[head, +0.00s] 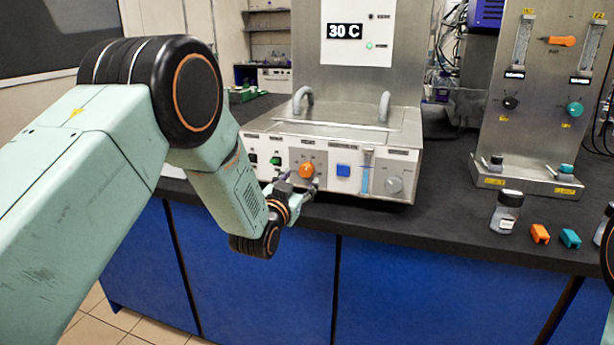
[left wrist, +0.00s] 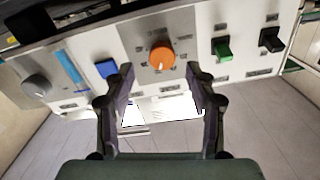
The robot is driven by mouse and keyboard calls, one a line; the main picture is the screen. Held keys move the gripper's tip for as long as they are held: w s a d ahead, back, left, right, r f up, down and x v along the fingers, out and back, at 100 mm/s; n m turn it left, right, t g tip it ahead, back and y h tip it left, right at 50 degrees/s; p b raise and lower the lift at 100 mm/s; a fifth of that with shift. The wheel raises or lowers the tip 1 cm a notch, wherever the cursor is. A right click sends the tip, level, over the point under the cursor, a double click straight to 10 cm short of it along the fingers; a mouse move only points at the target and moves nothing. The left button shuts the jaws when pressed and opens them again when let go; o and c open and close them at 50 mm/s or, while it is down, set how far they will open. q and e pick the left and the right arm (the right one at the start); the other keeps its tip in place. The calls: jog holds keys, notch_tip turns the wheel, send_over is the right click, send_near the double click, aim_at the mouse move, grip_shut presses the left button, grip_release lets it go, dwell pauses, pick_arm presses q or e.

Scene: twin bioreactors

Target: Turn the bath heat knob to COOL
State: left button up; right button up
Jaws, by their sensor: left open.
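The bath heat knob is orange and round (head: 306,170) on a grey plate on the front panel of the steel bath (head: 330,135). It also shows in the left wrist view (left wrist: 162,57), where the panel appears upside down. My left gripper (head: 300,186) is just in front of the panel, close to the knob. In the left wrist view its two fingers (left wrist: 160,80) are open, one on each side of the knob's line, with the knob between and beyond the tips. I cannot tell whether they touch it. The setting marks are too small to read. My right gripper is not in view.
The panel also bears a green switch (head: 275,161), a blue button (head: 343,170) and a grey knob (head: 394,185). A display (head: 345,31) reads 30 C. A bottle (head: 506,212), an orange block (head: 540,234) and a teal block (head: 570,238) stand right on the dark bench.

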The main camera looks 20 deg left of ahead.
aim_at(305, 172)
pick_arm(q)
jog(key=w, duration=0.3)
jog(key=shift+w+a+b, duration=0.25)
jog(key=shift+w+b, duration=0.05)
jog(key=shift+w, duration=0.05)
jog(key=shift+w+d, duration=0.2)
jog(key=shift+w, duration=0.35)
jog(key=shift+s+a, duration=0.1)
jog(key=shift+s, duration=0.05)
jog(key=shift+c, duration=0.4)
jog(key=c, duration=1.1)
